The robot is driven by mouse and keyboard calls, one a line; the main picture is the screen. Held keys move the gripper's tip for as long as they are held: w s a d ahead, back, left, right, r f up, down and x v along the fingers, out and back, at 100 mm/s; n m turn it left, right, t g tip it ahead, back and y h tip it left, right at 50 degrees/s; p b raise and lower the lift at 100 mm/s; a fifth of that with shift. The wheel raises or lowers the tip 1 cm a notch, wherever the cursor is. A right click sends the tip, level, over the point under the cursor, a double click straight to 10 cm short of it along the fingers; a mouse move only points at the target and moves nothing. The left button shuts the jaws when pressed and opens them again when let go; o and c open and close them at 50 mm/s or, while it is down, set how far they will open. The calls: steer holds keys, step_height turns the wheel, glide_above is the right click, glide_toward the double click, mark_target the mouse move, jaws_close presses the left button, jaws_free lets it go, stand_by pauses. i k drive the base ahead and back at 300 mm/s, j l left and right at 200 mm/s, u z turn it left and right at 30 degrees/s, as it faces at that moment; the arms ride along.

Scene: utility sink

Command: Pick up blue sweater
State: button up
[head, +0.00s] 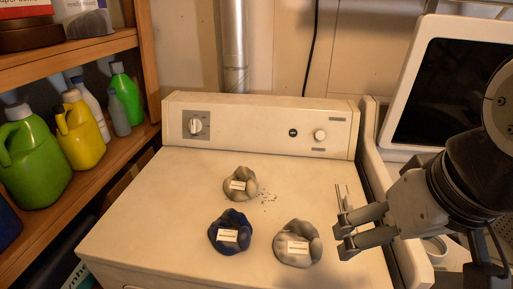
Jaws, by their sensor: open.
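The blue sweater (229,232) is a dark blue crumpled bundle with a white label, lying on the white machine top (151,218) near its front middle. My gripper (342,222) is open and empty at the right side of the machine top, to the right of the blue bundle. A grey bundle (298,243) with a white label lies between the blue bundle and my gripper. Another grey bundle (240,184) with a label lies behind the blue one. The blue bundle is fully in view.
Small dark specks (268,198) lie on the machine top. The control panel (260,126) with knobs rises at the back. A wooden shelf (75,54) with several bottles stands at the left. A dark screen with a white frame (405,60) stands at the right. The machine top's left part is clear.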

mark_target(231, 233)
steer(key=z, duration=1.15)
steer(key=u, duration=1.75)
steer(key=i+j+z, duration=0.1)
steer(key=j+z, duration=0.4)
steer(key=z, duration=0.15)
steer(key=i, duration=0.05)
